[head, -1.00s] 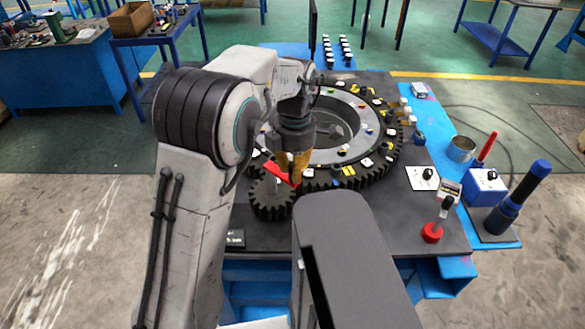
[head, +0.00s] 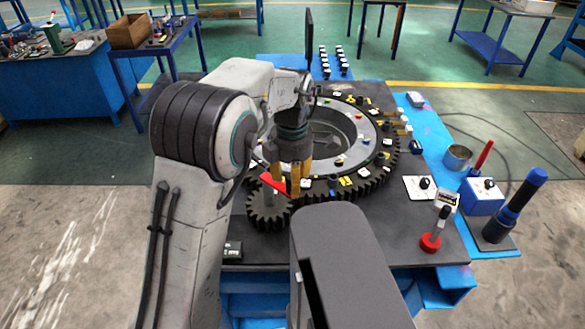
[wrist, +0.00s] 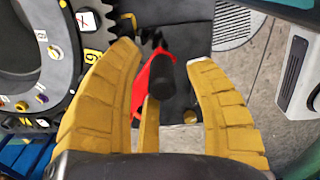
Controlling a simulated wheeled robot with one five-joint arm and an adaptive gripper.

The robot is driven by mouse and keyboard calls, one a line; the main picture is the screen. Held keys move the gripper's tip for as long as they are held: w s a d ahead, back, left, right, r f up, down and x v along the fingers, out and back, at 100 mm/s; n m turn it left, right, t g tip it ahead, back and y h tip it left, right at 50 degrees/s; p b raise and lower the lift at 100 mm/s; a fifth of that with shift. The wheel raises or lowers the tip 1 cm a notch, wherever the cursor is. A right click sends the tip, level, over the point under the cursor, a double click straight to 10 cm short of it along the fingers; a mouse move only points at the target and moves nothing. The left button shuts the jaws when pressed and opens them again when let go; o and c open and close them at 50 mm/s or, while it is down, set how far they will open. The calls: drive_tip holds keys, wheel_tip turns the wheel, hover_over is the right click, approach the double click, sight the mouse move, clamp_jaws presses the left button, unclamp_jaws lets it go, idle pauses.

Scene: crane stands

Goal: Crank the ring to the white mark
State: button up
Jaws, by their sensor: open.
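The large dark toothed ring (head: 374,184) lies flat on the bench top, with many small coloured and white markers on its face. I cannot tell which is the white mark. A small pinion gear (head: 268,214) meshes at its front left. A red crank arm (head: 271,182) sits above the pinion. In the wrist view, the red crank arm (wrist: 139,95) carries a black handle (wrist: 160,75). My gripper (head: 289,188) is over the crank. Its yellow fingers are open around the handle, with visible gaps at both sides; the wrist view also shows the gripper (wrist: 165,58).
On the bench's right stand a red-based lever (head: 431,241), a blue box with a knob (head: 483,196), a metal cup (head: 457,157) and a tall dark-blue tool (head: 515,206). A dark upright panel (head: 309,40) stands behind the ring. The front bench top is mostly clear.

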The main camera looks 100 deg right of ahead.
wheel_tip(320, 180, up, 12)
idle(0.6)
drive_tip(key=shift+f, duration=0.1)
